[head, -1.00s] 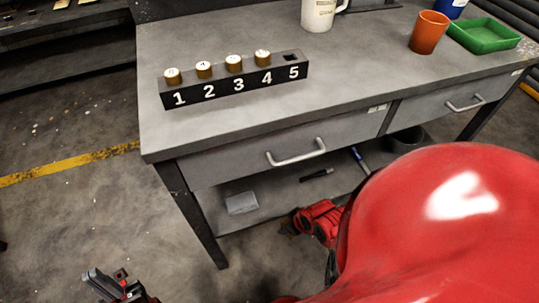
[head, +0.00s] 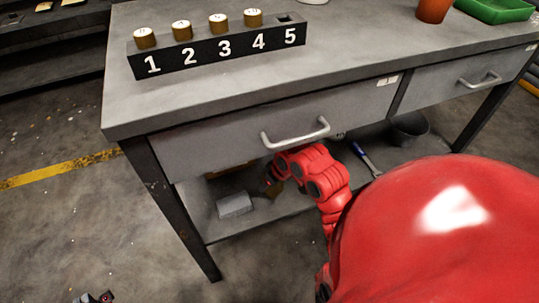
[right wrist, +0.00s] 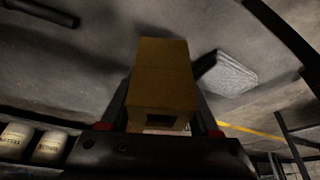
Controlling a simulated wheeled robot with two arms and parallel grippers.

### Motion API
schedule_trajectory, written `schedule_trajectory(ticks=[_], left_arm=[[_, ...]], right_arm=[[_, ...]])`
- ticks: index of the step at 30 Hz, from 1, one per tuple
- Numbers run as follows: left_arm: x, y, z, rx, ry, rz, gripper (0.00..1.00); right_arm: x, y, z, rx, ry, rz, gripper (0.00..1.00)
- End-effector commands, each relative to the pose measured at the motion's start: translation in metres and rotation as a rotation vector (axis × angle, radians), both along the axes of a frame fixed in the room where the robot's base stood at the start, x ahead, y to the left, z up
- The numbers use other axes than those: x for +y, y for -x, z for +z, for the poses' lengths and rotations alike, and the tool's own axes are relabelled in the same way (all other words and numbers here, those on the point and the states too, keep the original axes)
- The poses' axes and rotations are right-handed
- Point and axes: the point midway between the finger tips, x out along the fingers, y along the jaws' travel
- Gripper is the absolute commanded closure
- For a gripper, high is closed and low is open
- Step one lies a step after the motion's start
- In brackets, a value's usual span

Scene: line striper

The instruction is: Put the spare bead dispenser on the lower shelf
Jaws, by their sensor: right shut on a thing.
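My right gripper (right wrist: 160,115) is shut on a tan, boxy block with a dark opening, which I take to be the spare bead dispenser (right wrist: 163,75). In the head view my right arm reaches under the drawer, and the gripper (head: 272,188) is dim there, mostly hidden by the arm. The lower shelf (head: 290,204) is the grey board under the bench; its grey surface also fills much of the right wrist view (right wrist: 105,45). I cannot tell whether the block touches it. My left gripper (head: 95,298) barely shows at the bottom edge, its jaws unclear.
A pale grey box (head: 235,204) stands on the shelf near the gripper. A blue-handled tool (head: 365,157) and a dark bin (head: 409,130) are farther right. The drawer (head: 270,115) hangs above. A numbered rack (head: 220,50) holds several brass-coloured cylinders; slot 5 is empty.

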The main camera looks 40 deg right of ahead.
Motion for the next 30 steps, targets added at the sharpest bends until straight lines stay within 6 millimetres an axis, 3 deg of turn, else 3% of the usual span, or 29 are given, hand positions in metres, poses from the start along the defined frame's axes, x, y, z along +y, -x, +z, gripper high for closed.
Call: schedule_trajectory(ticks=[4,10,21,22,26,30], left_arm=[[0.000,0.001,-0.005,-0.005,-0.005,0.001,1.00],[-0.001,0.003,-0.023,-0.023,-0.033,-0.002,1.00],[-0.001,0.004,-0.020,-0.025,-0.037,-0.002,1.00],[-0.001,0.004,-0.020,-0.025,-0.037,-0.002,1.00],[-0.001,0.004,-0.020,-0.026,-0.037,-0.002,1.00],[-0.001,0.004,-0.020,-0.026,-0.037,-0.002,1.00]], right_arm=[[-0.003,-0.010,-0.001,-0.003,0.000,0.000,1.00],[-0.002,-0.007,-0.037,0.003,-0.001,-0.001,1.00],[-0.002,-0.008,-0.037,0.000,-0.001,-0.001,1.00],[-0.002,-0.008,-0.038,0.000,0.000,-0.001,0.34],[-0.002,-0.008,-0.037,0.000,0.000,-0.001,0.11],[-0.002,-0.007,-0.038,0.000,0.000,-0.001,0.08]])
